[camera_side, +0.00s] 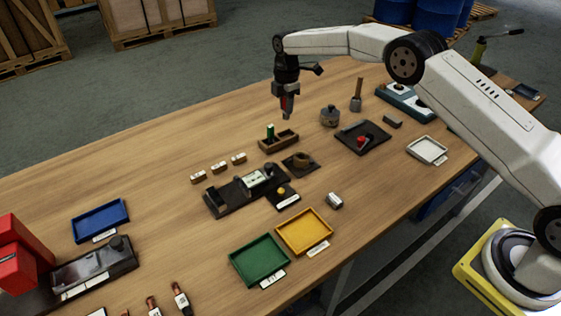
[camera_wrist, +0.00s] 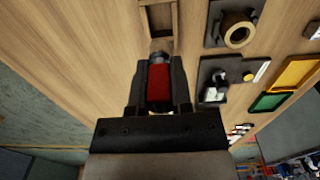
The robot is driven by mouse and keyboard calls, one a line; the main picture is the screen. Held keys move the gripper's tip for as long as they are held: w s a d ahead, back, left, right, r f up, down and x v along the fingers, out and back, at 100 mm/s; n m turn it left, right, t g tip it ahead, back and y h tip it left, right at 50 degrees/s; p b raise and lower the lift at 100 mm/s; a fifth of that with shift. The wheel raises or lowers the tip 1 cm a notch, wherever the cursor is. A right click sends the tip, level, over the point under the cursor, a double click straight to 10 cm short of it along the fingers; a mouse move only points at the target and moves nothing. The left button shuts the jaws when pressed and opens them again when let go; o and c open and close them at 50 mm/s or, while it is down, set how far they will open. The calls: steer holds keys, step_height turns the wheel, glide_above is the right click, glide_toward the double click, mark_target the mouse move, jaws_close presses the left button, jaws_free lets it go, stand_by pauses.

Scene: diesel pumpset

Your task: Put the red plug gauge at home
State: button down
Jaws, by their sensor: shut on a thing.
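My gripper (camera_side: 287,112) is shut on the red plug gauge (camera_wrist: 158,84) and holds it in the air over the far part of the bench. In the wrist view the gauge's red handle lies between the fingers, and its grey metal end points toward a wooden holder (camera_wrist: 175,22). In the side view only a little of the red gauge (camera_side: 284,102) shows at the jaws. The wooden holder (camera_side: 279,146) stands on the bench below my gripper; a green gauge (camera_side: 270,132) stands upright in its left part, and the right part looks empty.
A dark block with a ring (camera_side: 300,163) and a black fixture (camera_side: 237,193) stand just in front of the holder. A grey weight (camera_side: 330,116) and a dark tray (camera_side: 374,135) with a red-topped thing are to the right.

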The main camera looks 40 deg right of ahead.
mark_target(286, 118)
steer(key=shift+f, duration=0.15)
steer(key=shift+f, duration=3.45)
steer(key=shift+f, duration=0.35)
steer(key=shift+c, duration=2.2)
jaws_free()
steer(key=shift+r, duration=3.5)
steer(key=shift+s+r, duration=0.1)
